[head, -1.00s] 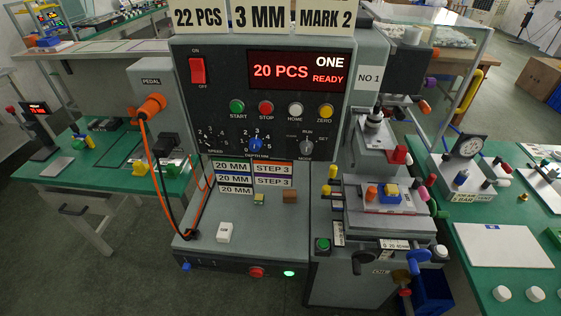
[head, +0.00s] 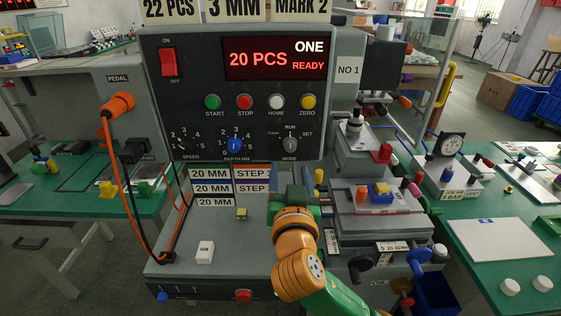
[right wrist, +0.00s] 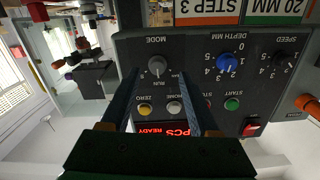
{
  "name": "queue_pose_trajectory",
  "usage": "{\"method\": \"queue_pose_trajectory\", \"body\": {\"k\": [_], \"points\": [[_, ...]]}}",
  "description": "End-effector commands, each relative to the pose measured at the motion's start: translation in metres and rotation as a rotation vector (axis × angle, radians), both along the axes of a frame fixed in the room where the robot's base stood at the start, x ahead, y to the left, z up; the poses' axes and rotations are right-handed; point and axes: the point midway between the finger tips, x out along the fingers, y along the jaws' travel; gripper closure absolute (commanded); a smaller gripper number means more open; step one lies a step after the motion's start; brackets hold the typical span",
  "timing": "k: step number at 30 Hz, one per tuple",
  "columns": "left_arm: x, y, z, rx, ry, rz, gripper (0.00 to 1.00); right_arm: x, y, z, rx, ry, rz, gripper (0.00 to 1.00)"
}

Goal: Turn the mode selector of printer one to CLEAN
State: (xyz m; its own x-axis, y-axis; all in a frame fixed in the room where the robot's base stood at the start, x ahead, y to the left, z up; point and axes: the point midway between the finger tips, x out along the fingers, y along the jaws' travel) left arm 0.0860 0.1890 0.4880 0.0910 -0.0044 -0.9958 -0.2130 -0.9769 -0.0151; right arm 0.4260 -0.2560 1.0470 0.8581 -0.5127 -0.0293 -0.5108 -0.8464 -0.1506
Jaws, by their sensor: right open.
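The mode selector of printer one is a grey knob (head: 290,145) at the lower right of the dark control panel, with CLEAN at its left, RUN above and SET at its right. Its pointer appears to be toward RUN. In the right wrist view the panel is upside down and the knob (right wrist: 157,67) shows between my fingers' tips, apart from both. My left gripper is out of view.
The blue depth knob (head: 234,145) and black speed knob (head: 184,144) sit left of the selector. Coloured buttons, including yellow ZERO (head: 308,102), are above it. The printing fixture (head: 375,195) stands right of my arm. An orange cable (head: 125,180) hangs at left.

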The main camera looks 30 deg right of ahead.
Motion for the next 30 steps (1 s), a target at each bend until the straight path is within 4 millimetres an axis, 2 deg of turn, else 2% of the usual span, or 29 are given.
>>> {"method": "queue_pose_trajectory", "body": {"k": [3,12,21,28,30], "points": [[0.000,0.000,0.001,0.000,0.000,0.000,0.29,0.001,-0.008,0.014,0.021,-0.056,-0.017,0.38],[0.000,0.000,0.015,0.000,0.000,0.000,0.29,0.048,-0.036,0.014,0.019,-0.051,-0.014,0.38],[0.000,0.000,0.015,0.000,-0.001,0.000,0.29,0.054,-0.039,0.011,0.023,-0.048,-0.012,0.38],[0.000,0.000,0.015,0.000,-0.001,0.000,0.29,0.054,-0.039,0.010,0.023,-0.048,-0.012,1.00],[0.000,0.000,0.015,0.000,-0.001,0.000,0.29,0.054,-0.039,0.010,0.022,-0.048,-0.012,1.00]]}}
